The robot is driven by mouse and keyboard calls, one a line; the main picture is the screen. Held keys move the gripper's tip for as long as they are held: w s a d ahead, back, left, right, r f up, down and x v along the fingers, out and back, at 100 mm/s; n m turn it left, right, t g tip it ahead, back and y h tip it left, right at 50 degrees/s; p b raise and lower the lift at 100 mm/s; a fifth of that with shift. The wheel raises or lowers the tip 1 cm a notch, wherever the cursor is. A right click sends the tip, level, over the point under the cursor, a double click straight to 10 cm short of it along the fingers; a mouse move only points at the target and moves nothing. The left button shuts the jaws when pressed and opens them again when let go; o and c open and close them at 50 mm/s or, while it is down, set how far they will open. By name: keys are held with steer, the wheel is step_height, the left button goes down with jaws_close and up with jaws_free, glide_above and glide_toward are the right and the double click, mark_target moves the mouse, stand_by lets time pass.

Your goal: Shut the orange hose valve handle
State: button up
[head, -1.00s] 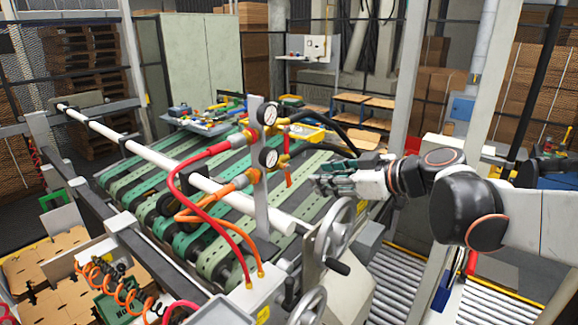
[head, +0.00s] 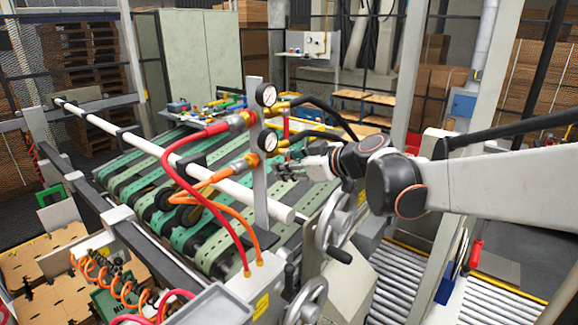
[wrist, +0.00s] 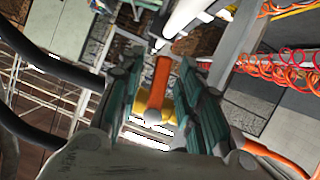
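The orange valve handle (wrist: 161,78) shows in the wrist view as a straight bar between the two green-padded fingers of my gripper (wrist: 166,72). The fingers are open, with a gap visible on each side of the handle. A brass-yellow valve body (wrist: 150,108) with a rounded pale end sits at the handle's near end. In the head view my gripper (head: 287,163) is just right of the lower gauge (head: 268,140), at the lower hose line. The orange handle is hidden behind my gripper there. An orange hose (head: 215,178) runs to the post's left side.
A grey post (head: 257,190) carries both gauges. A red handle (head: 286,130) and black hose (head: 325,110) are above my gripper. A handwheel (head: 332,222) stands below my arm. The green-belted conveyor (head: 130,180) and white bar (head: 150,148) lie beyond.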

jaws_close()
steer(key=shift+s+a+f+m+b, duration=0.1)
steer(key=shift+f+m+b, duration=0.05)
steer(key=shift+m+b, duration=0.4)
steer(key=shift+s+a+m+g+y, duration=0.15)
steer(key=shift+s+m+g+y, duration=0.05)
steer(key=shift+m+g+y, duration=0.2)
jaws_free()
